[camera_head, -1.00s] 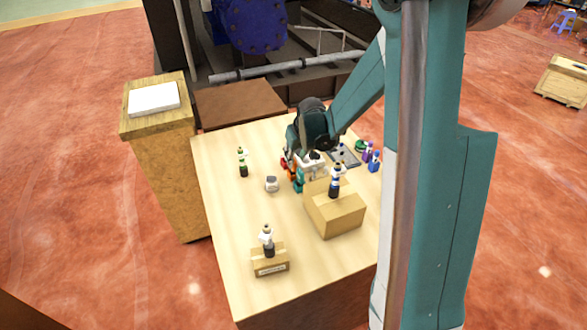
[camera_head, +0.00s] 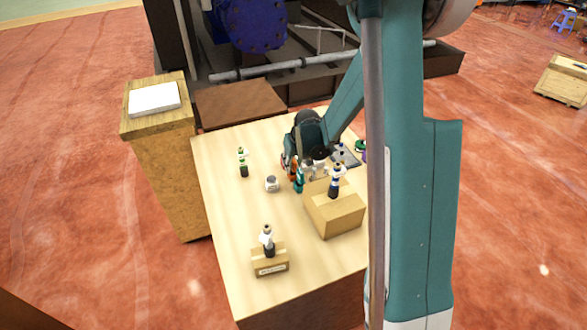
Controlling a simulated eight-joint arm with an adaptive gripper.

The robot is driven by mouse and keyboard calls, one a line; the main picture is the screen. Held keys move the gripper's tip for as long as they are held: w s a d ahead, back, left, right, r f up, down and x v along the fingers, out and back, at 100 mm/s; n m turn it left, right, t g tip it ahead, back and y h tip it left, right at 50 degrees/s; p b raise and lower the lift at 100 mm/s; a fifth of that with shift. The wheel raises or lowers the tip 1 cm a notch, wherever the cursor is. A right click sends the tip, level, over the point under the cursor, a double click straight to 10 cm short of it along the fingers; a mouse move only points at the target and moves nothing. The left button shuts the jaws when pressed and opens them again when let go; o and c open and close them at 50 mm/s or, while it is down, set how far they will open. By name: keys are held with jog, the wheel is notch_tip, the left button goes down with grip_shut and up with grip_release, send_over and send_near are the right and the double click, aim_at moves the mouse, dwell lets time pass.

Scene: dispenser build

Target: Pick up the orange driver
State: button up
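A small orange item (camera_head: 292,172), which looks like the orange driver, stands on the wooden table among a tight group of small items. Only a sliver of it shows, beside a teal one (camera_head: 299,181) and just below my dark wrist. My gripper (camera_head: 313,166) is low over this group, pointing down, close to the orange item. Its fingers are small and partly hidden among the items, so I cannot tell whether they are open, shut or touching anything.
A cardboard box (camera_head: 340,217) with a bottle (camera_head: 336,181) on it stands just right of the group. A white-capped jar (camera_head: 271,184), a green-banded bottle (camera_head: 243,164) and a smaller box (camera_head: 270,268) with a bottle stand around. The table's left side (camera_head: 222,210) is mostly clear.

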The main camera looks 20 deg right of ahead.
dwell(0.4)
grip_shut()
jog(key=shift+r, duration=0.15)
jog(key=shift+r+b, duration=0.4)
jog(key=shift+r, duration=4.5)
